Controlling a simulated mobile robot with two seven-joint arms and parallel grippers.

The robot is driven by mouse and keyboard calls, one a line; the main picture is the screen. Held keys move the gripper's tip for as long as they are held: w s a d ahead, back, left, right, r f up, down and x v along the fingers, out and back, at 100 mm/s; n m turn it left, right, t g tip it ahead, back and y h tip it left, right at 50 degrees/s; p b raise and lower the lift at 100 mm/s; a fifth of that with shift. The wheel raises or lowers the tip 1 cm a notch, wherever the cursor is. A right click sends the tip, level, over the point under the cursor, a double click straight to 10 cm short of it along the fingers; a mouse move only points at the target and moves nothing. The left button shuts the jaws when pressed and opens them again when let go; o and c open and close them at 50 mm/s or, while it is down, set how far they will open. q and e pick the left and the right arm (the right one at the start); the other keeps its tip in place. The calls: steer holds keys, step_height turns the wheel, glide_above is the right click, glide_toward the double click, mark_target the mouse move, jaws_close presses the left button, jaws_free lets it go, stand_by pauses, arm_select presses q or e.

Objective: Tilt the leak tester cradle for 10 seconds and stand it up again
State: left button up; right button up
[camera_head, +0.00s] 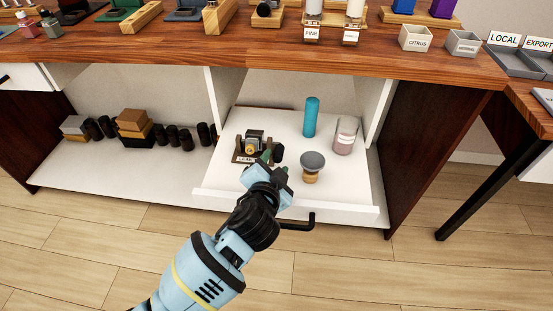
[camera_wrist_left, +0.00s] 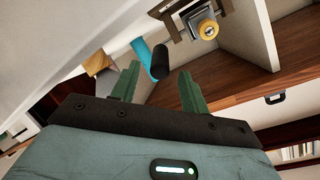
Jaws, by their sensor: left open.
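The leak tester cradle (camera_head: 254,141) stands on the pull-out shelf, a dark bracket with a metal block and a yellow round piece in it. A label plate, partly hidden by my gripper, is at its front. A black cylindrical knob (camera_head: 278,154) shows at its right side. My left gripper (camera_head: 270,160) is open just in front of the knob. In the left wrist view the black knob (camera_wrist_left: 160,62) appears in the gap between the green fingertips (camera_wrist_left: 160,80), with no clear contact. The cradle's yellow piece (camera_wrist_left: 208,29) shows above right. My right gripper is not in view.
The white shelf (camera_head: 218,187) also holds a teal cylinder (camera_head: 311,117), a glass jar (camera_head: 345,136) and a grey-topped brush-like item (camera_head: 311,166) close right of my gripper. Dark bottles and blocks (camera_head: 134,122) are on the left. The wooden tabletop (camera_head: 150,48) overhangs the shelf's back.

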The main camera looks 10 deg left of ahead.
mark_target(277, 160)
arm_select(q)
steer(key=shift+x, duration=1.55)
jaws_close()
